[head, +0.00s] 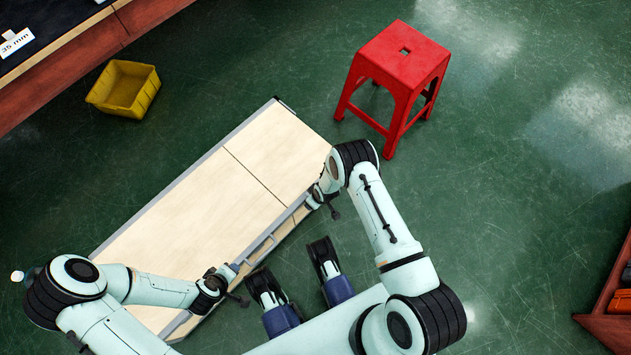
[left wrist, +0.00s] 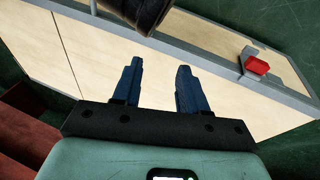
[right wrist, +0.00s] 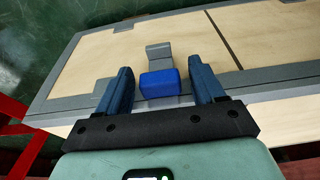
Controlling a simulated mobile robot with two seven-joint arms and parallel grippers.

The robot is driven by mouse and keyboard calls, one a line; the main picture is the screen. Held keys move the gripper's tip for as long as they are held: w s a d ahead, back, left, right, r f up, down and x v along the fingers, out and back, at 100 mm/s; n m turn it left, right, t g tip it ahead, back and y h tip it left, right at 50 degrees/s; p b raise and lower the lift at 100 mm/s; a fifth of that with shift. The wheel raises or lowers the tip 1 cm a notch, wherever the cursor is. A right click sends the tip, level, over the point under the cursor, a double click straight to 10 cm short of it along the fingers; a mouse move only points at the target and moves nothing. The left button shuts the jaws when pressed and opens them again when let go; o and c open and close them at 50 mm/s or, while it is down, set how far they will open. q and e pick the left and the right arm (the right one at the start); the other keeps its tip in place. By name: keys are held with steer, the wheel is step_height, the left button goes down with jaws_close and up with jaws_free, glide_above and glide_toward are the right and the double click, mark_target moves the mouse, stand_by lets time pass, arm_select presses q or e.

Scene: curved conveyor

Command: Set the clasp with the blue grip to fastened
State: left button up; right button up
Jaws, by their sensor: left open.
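The clasp's blue grip (right wrist: 160,84) shows in the right wrist view, at the metal-edged rim of a flat, pale wood-panelled case (head: 215,205). A grey metal plate (right wrist: 159,51) of the clasp extends beyond it over the panel; I cannot tell its exact angle. My right gripper (head: 322,207) is open, with its fingers on either side of the blue grip and small gaps visible. My left gripper (head: 239,284) is open and empty at the case's near edge. The left wrist view shows a second clasp with a red grip (left wrist: 257,66), outside the fingers. The head view hides both grips.
A handle (head: 260,250) runs along the case's near edge between my grippers. A red stool (head: 405,55) stands beyond the case at right. A yellow bin (head: 124,88) lies at upper left, near a workbench (head: 60,60).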

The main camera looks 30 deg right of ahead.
arm_select(q)
steer(key=s+d+r+g+h+p, duration=0.1)
steer(key=s+d+r+g+p, duration=0.1)
steer(key=s, duration=0.5)
step_height(320, 180, up, 3)
steer(key=d+p, duration=0.1)
steer(key=p, duration=0.1)
steer(key=shift+d+m+p, duration=0.3)
arm_select(e)
steer(key=v, duration=1.3)
arm_select(q)
steer(key=shift+r, duration=0.1)
arm_select(e)
steer(key=shift+s+r, duration=0.1)
steer(key=shift+r, duration=0.15)
